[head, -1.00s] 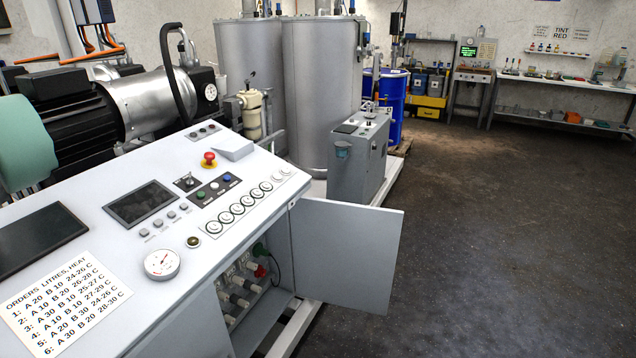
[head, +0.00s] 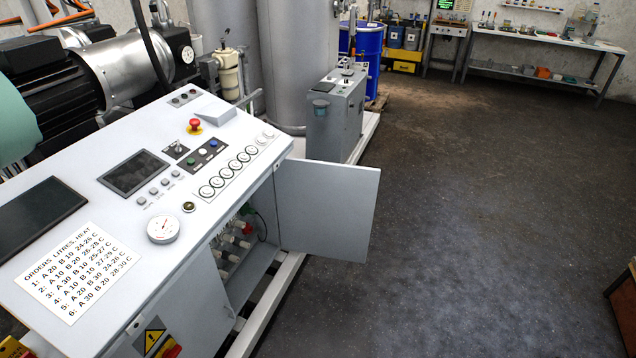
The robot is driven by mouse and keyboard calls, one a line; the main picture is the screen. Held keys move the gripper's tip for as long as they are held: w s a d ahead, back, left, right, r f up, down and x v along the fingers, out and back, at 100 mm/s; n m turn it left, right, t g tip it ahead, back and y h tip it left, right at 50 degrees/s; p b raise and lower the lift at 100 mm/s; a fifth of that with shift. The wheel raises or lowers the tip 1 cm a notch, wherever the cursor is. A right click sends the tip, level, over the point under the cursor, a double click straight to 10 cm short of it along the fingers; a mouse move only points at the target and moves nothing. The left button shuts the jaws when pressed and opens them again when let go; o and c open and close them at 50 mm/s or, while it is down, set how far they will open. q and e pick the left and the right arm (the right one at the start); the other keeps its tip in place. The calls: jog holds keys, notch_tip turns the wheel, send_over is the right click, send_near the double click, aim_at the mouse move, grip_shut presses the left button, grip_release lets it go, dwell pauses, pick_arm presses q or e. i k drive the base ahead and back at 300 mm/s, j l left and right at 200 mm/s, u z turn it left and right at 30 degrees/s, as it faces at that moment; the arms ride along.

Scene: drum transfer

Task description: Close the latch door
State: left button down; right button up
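The latch door (head: 329,210) is a flat grey panel on the side of the white control console (head: 95,215). It stands open, swung out to the right over the floor. Behind it the cabinet opening (head: 232,262) shows several pale plugs or valves, with a green one and a red one among them and a dark cable. No latch or handle can be made out on the face of the door in view. Neither of my grippers shows in the head view.
The dark floor (head: 455,240) right of the door is clear. A low pale rail (head: 262,312) runs along the console's base. A grey box unit (head: 336,112) stands behind the door. A brown edge (head: 622,300) shows at the lower right. A blue drum (head: 368,48) stands farther back.

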aim_at(325, 209)
jog(key=i+l+z, duration=0.9)
jog(key=i+z, duration=0.15)
jog(key=i+l, duration=0.15)
jog(key=i, duration=0.7)
jog(key=i+l+z, duration=0.15)
jog(key=i, duration=0.7)
jog(key=i+u, duration=0.25)
jog(key=u, duration=0.2)
jog(key=i+l+u, duration=0.1)
jog(key=i+u, duration=0.2)
jog(key=u, duration=0.15)
jog(key=i+l+u, duration=0.2)
jog(key=u, duration=0.3)
jog(key=i+l+u, duration=0.2)
jog(key=u, duration=0.25)
jog(key=i+l+u, duration=0.1)
jog(key=u, duration=0.35)
jog(key=i+l+u, duration=0.25)
jog(key=u, duration=0.2)
jog(key=i+l+u, duration=0.15)
jog(key=u, duration=0.3)
jog(key=i+l+u, duration=0.1)
jog(key=l+u, duration=0.55)
jog(key=u, duration=0.25)
